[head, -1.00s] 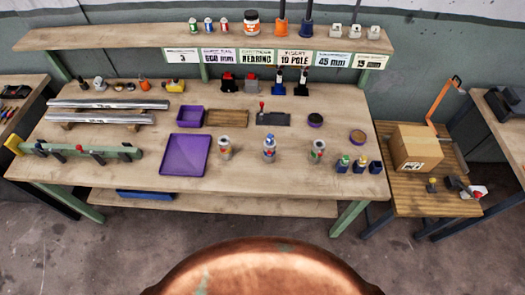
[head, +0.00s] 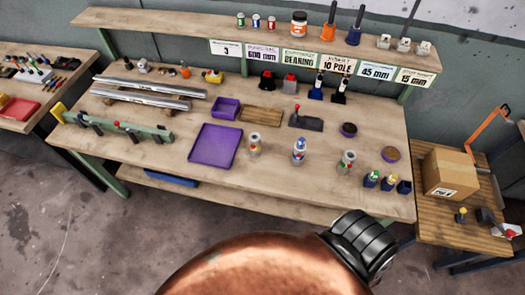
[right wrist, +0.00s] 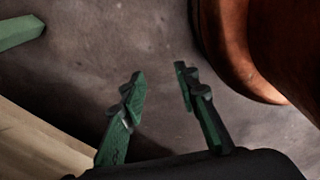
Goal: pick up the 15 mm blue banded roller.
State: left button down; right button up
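No roller's size can be read on its body in these views. A pale cylinder with blue parts (head: 299,150) stands upright mid-bench in the head view. Similar cylinders stand to its left (head: 254,145) and right (head: 347,162). Small banded cans stand on the top shelf, among them a blue-marked one (head: 240,20). I cannot tell which thing is the 15 mm blue banded roller. My right gripper (right wrist: 160,72) is open and empty in the right wrist view, its green fingers apart above the grey floor. My left gripper is not in view.
The wooden bench (head: 290,190) has a purple tray (head: 215,146), a smaller purple bin (head: 225,108), and small blue holders (head: 404,187) at the right. Metal bars (head: 150,87) lie at the left. A cardboard box (head: 449,174) stands on a side table. Open floor lies in front.

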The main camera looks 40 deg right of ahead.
aim_at(296, 162)
jog(key=u, duration=0.05)
jog(key=k, duration=0.65)
jog(key=z, duration=0.75)
jog(key=i, duration=0.5)
